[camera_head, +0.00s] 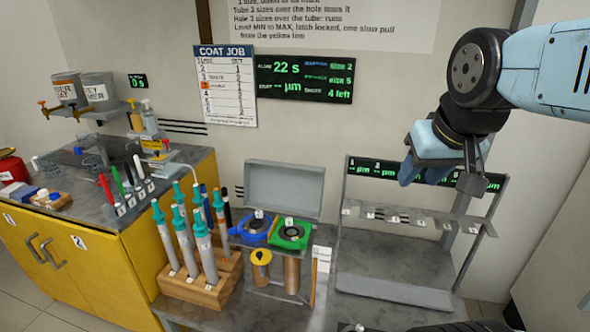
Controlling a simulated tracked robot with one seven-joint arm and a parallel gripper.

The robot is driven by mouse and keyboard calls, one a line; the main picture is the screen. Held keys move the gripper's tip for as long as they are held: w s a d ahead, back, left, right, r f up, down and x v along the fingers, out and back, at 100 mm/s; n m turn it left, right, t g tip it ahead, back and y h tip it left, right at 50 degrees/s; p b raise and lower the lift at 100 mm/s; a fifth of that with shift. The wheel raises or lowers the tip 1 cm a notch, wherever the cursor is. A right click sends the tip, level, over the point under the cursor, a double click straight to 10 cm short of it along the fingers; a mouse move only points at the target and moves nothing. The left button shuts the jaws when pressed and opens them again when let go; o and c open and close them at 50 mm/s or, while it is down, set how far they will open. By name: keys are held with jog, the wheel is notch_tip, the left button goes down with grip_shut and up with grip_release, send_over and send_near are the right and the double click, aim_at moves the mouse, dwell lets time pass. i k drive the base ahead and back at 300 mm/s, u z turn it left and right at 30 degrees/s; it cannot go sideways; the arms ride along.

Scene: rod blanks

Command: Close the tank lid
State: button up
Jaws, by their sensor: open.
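A grey flat panel (284,190) stands raised at the back of a small bench unit (267,282) and looks like the open tank lid. In front of it, a blue ring holder (250,236) and a green ring holder (306,239) sit at the unit's top. Copper-coloured cylinders show below them. My gripper (440,175) is at the upper right, in front of the grey rack, well apart from the panel. It is open, and I see nothing held in it.
A wooden block (203,284) with several teal-capped tubes stands left of the unit. A grey rack (393,289) stands to its right. A yellow cabinet (92,255) with pens and bottles on top is at the left. A job chart (227,88) hangs on the wall.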

aim_at(289, 187)
jog(key=u, duration=0.1)
jog(key=i, duration=0.15)
jog(key=z, duration=2.65)
jog(key=k, duration=1.1)
jog(key=u, duration=1.3)
jog(key=i, duration=0.8)
jog(key=u, duration=0.05)
